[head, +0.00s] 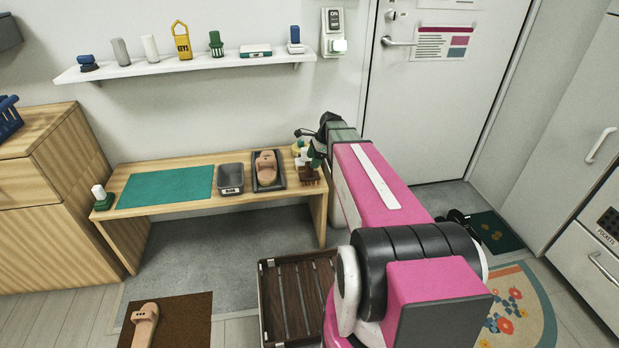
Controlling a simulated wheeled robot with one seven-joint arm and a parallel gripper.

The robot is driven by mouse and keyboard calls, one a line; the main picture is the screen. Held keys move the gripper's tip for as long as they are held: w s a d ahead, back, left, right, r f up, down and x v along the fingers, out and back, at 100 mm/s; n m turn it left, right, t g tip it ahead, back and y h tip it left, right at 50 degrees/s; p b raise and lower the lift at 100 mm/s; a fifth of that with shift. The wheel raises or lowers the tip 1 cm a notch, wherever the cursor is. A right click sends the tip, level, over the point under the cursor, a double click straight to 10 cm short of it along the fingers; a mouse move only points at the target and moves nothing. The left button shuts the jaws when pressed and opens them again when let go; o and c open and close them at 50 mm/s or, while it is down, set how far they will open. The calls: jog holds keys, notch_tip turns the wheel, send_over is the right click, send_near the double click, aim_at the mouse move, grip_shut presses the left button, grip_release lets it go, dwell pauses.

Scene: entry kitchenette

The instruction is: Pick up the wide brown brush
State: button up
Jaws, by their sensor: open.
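The wide brown brush (308,177) is at the right end of the wooden bench, with its brown lower part showing. Its upper part is largely hidden by my gripper (308,160) and wrist, which are directly above it in the head view. My gripper is open. The fingertips are small and crowded here, so I cannot tell whether they touch the brush or stand around it.
The bench (150,186) also bears a grey bin (231,183), a dark tray (278,184) with a tan slipper (265,164), a green mat (170,188) and a white-and-green item (102,198). A shelf (130,72) with several small items hangs above. A slatted rack (283,300) stands on the floor.

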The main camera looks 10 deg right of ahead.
aim_at(308, 169)
jog(key=shift+w+x, duration=0.1)
jog(key=shift+x, duration=1.4)
jog(key=shift+w+x, duration=0.15)
jog(key=shift+x, duration=1.4)
jog(key=c, duration=1)
